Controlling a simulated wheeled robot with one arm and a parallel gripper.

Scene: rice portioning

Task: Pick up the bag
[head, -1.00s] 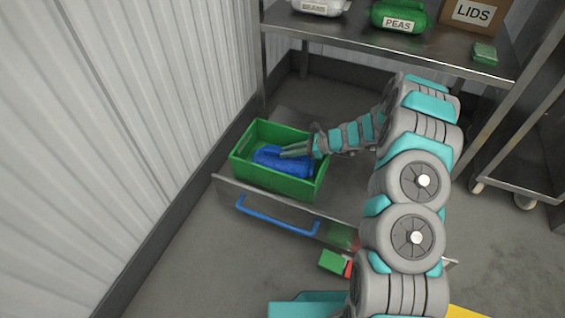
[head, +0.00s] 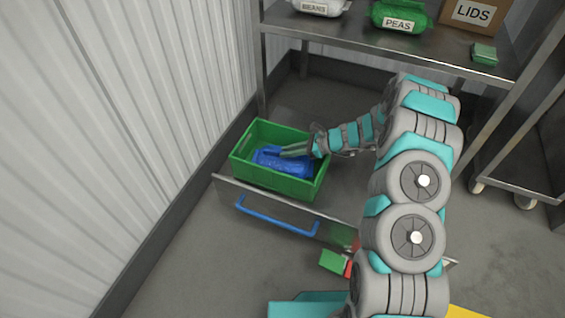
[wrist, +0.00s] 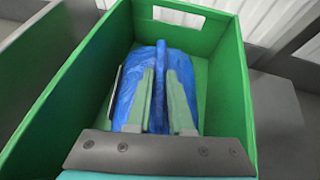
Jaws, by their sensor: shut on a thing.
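The blue bag (head: 285,166) lies inside the green crate (head: 250,176) at the left in the head view. In the wrist view the bag (wrist: 138,80) stretches away from me along the crate, with a raised ridge along its middle. My gripper (head: 287,151) reaches into the crate from the right. In the wrist view my gripper (wrist: 160,90) has its two pale green fingers on either side of the bag's ridge, shut on it. The crate wall (wrist: 235,90) stands close on the right. The bag's underside is hidden.
The crate stands behind a grey drawer front (head: 270,200) with a blue handle (head: 276,219). A metal shelf (head: 400,52) with bags and a LIDS box (head: 475,12) is at the back. A ribbed wall (head: 130,120) is at left. A small green box (head: 332,260) lies on the floor.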

